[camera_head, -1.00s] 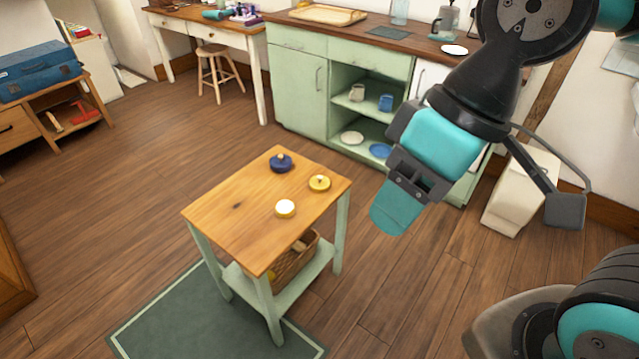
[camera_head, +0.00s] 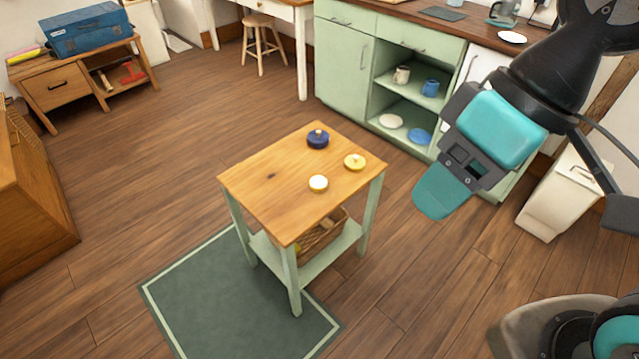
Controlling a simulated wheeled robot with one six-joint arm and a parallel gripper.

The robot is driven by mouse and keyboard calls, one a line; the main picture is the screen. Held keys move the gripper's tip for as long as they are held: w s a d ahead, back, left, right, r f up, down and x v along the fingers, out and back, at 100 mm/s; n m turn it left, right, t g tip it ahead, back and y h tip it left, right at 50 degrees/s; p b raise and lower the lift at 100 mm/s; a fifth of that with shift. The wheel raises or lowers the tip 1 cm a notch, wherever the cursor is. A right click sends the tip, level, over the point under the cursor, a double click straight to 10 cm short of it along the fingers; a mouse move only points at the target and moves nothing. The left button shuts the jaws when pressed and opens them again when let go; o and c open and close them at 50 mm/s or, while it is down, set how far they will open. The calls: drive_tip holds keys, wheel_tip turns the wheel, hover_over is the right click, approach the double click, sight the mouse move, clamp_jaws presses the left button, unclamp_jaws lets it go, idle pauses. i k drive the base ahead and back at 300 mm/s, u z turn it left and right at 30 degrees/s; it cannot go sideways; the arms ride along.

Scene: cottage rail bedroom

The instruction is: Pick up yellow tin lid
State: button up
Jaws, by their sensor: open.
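The yellow tin lid (camera_head: 355,161) lies on the wooden top of a small green-legged table (camera_head: 262,185), near its right corner. It is round with a small knob. A dark blue lid (camera_head: 318,139) with a knob lies behind it to the left. My gripper (camera_head: 440,192) hangs to the right of the table, apart from the lids, pointing down and left. It is open, with nothing seen in it; one finger hides the other.
A basket (camera_head: 318,238) sits on the table's lower shelf. The table stands partly over a green rug (camera_head: 205,290). A green cabinet (camera_head: 343,68) is behind, with a white bin (camera_head: 560,195) at right. The floor left of the table is clear.

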sight(353, 162)
drive_tip(key=z, duration=0.15)
drive_tip(key=i, duration=0.95)
drive_tip(key=u, duration=1.3)
